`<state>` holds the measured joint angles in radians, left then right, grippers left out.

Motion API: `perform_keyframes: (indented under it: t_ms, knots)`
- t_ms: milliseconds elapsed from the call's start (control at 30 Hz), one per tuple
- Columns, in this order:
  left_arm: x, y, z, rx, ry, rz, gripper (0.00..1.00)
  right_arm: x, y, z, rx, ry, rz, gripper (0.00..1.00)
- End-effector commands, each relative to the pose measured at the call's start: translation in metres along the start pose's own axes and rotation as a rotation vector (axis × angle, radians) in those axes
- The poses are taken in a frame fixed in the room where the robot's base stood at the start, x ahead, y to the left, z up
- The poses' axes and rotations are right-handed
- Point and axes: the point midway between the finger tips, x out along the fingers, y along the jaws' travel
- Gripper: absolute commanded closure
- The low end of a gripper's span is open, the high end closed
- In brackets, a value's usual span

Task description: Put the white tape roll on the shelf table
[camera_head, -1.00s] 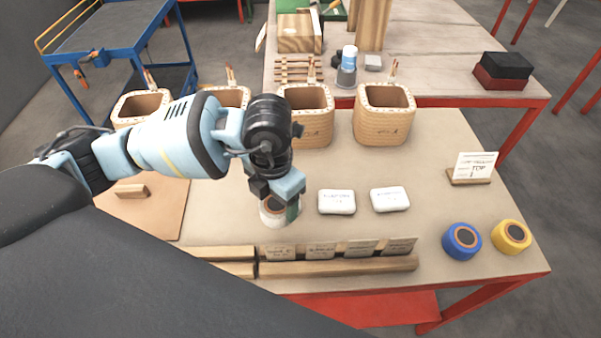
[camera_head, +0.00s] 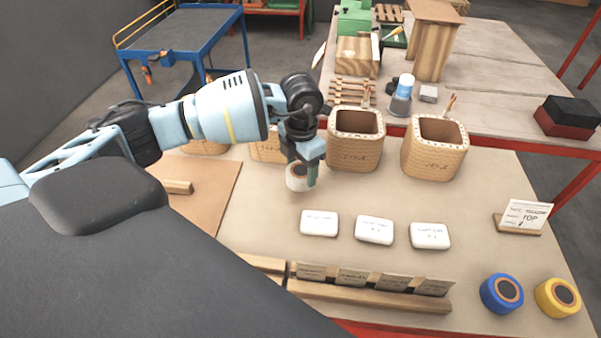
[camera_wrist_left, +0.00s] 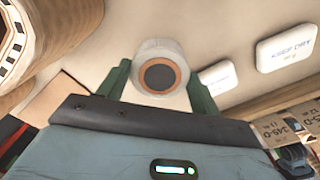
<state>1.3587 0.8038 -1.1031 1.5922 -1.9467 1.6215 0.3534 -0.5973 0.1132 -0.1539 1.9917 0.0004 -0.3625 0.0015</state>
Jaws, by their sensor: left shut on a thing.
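My left gripper (camera_head: 306,176) is shut on the white tape roll (camera_head: 297,179), which has an orange-brown core. It holds the roll above the front table (camera_head: 262,205), behind the row of white packs. The left wrist view also shows the roll (camera_wrist_left: 148,51) between the two green fingers of the gripper (camera_wrist_left: 160,84). A pale wooden table (camera_head: 490,72) with a red frame stands behind the front table. The frames do not label either one as the shelf table. My right gripper is not in view.
White packs (camera_head: 374,230), a blue roll (camera_head: 501,293), a yellow roll (camera_head: 557,297) and a sign (camera_head: 525,216) sit in front. The back table holds a wooden stand (camera_head: 432,40) and a bottle (camera_head: 400,95).

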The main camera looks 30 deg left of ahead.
Motion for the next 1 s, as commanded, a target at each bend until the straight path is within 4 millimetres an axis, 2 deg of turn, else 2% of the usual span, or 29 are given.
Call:
perform_keyframes:
  t_ms: [267,533,933,967,1000]
  knots:
    - [0.0,0.008,0.004,-0.002,-0.001,0.0,0.61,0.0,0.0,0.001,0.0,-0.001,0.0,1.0]
    - [0.034,0.009,0.004,0.0,0.0,0.0,0.61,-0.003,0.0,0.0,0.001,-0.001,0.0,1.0]
    - [0.04,0.008,0.004,0.0,0.0,-0.001,0.61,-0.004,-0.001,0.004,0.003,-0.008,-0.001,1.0]
    - [0.04,0.008,0.004,0.0,0.0,-0.001,0.35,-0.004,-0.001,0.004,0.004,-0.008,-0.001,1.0]
    - [0.04,0.008,0.004,0.001,0.0,-0.001,0.29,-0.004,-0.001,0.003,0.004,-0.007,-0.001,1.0]
